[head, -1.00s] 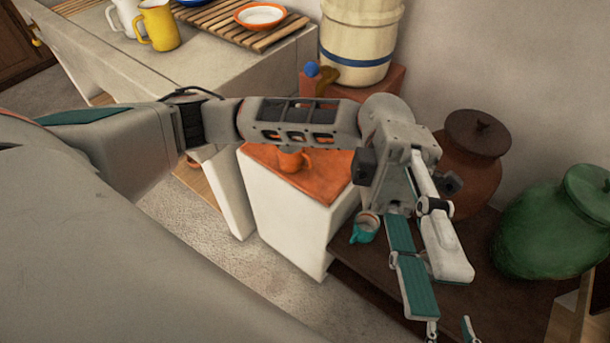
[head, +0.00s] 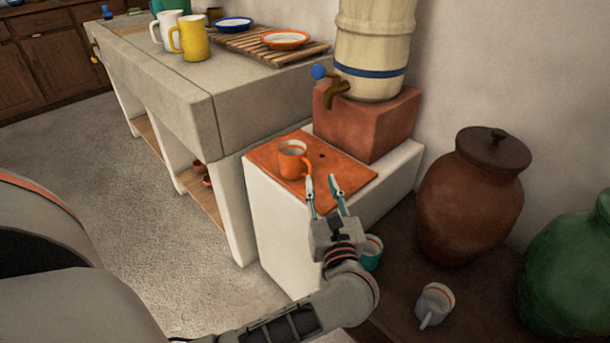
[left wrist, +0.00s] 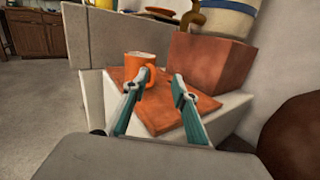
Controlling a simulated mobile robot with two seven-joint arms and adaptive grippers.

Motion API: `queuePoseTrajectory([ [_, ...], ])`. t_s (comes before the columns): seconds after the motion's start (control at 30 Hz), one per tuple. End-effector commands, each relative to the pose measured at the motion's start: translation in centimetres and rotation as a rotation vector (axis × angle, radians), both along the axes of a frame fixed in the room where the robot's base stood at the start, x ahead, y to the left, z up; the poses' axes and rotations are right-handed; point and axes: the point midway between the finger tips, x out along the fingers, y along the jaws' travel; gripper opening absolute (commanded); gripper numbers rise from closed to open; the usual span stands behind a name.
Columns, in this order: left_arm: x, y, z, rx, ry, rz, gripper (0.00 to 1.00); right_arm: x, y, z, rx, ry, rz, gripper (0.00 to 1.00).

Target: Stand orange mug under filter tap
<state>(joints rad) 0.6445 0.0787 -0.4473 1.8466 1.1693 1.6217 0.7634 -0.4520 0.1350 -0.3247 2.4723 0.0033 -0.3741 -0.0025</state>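The orange mug (head: 293,159) stands upright on an orange board (head: 345,173) on a low white block. It also shows in the left wrist view (left wrist: 139,66), just beyond my left fingers. The filter tap (head: 335,90), brownish with a blue knob, sticks out from the cream filter, up and to the right of the mug. My left gripper (head: 323,182) is open and empty, in front of and slightly right of the mug. In the left wrist view its two fingers (left wrist: 162,80) are apart with nothing between them. My right gripper is not in view.
The filter (head: 368,45) rests on a red block (head: 375,125). A teal mug (head: 372,252) and a white mug (head: 435,300) are on the dark lower shelf. A brown jar (head: 475,195) and green jar (head: 570,265) stand right. White and yellow mugs (head: 190,38) are on the counter.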

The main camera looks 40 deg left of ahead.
Motion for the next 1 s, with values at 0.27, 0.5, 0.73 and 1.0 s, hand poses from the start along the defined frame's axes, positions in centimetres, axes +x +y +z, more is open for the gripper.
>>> queuePoseTrajectory([
  [0.27,0.6,1.9,-2.8,-0.074,0.024,0.009,0.27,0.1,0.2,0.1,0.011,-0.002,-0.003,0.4],
  [0.5,1.9,4.0,-3.0,-0.071,0.025,0.007,0.27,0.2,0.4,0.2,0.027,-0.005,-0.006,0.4],
  [0.73,3.7,6.6,-3.2,-0.07,0.026,0.007,0.27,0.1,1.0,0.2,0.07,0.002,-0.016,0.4],
  [1.0,4.1,7.1,-2.9,-0.072,0.023,0.007,0.27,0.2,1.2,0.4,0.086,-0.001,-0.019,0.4],
])
